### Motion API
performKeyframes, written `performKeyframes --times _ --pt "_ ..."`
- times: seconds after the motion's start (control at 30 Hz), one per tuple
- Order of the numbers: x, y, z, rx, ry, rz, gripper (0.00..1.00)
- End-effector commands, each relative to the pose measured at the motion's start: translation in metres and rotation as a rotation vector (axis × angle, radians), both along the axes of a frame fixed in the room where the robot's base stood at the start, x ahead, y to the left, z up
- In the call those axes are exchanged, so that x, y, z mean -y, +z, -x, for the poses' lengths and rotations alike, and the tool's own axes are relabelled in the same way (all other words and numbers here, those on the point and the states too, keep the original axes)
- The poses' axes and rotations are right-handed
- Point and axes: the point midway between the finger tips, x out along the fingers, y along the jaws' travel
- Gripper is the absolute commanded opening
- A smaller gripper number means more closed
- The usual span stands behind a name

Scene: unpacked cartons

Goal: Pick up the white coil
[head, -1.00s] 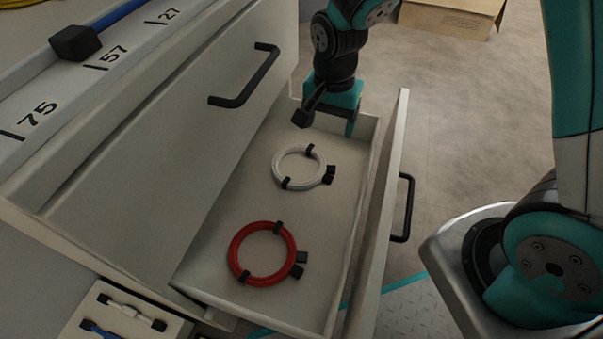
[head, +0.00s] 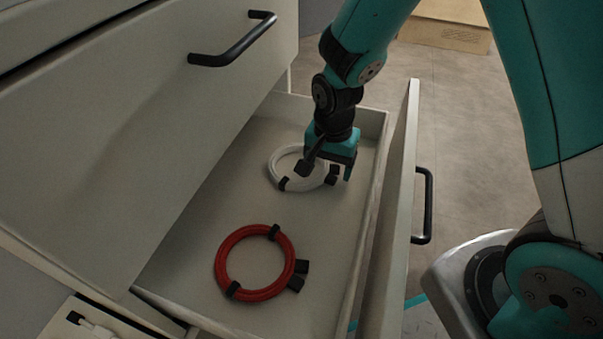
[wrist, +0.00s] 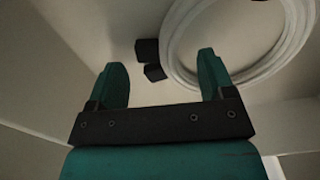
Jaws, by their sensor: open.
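The white coil (head: 286,186) lies in the open drawer, toward its far end, with black ties and black end plugs. My gripper (head: 327,172) is over the coil's right side in the head view and hides part of it. In the wrist view the white coil (wrist: 178,70) is at the upper right, beyond the right fingertip. My gripper (wrist: 163,72) is open there, with nothing between its two teal fingers. The coil's black plugs (wrist: 149,58) show just beyond the gap between the fingers.
A red coil (head: 230,247) lies nearer in the same drawer (head: 193,290). The drawer's front panel (head: 391,220) with a black handle (head: 427,205) stands at the right. A closed drawer above has another black handle (head: 232,50). A cardboard box (head: 445,35) is on the floor behind.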

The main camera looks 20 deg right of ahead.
Motion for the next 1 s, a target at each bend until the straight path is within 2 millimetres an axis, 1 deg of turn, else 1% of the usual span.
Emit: performKeyframes --times 0.03,0.07,0.27,0.3,0.37,0.4,0.47,0.5,0.53,0.83,0.93,1.0 --pt "0.000 -0.012 0.000 -0.001 0.000 0.001 0.75" --pt "0.000 -0.013 0.000 0.000 0.000 0.000 0.75" --pt "0.000 -0.011 0.000 0.000 0.000 0.000 0.75" --pt "0.000 -0.011 0.000 0.000 0.000 0.000 0.73" --pt "0.000 -0.011 0.000 0.000 0.000 0.000 0.59" --pt "0.000 -0.011 0.000 0.000 0.000 0.000 0.50" --pt "0.000 -0.011 0.000 0.000 0.000 0.000 0.36" --pt "0.000 -0.011 0.000 0.000 0.000 0.000 0.27" --pt "0.000 -0.011 0.000 0.000 0.000 0.000 0.20" --pt "0.000 -0.009 0.000 0.001 0.000 -0.001 0.19" --pt "0.000 -0.002 -0.001 0.001 0.000 0.000 0.19" --pt "0.000 0.007 -0.001 0.002 0.000 -0.001 0.19"
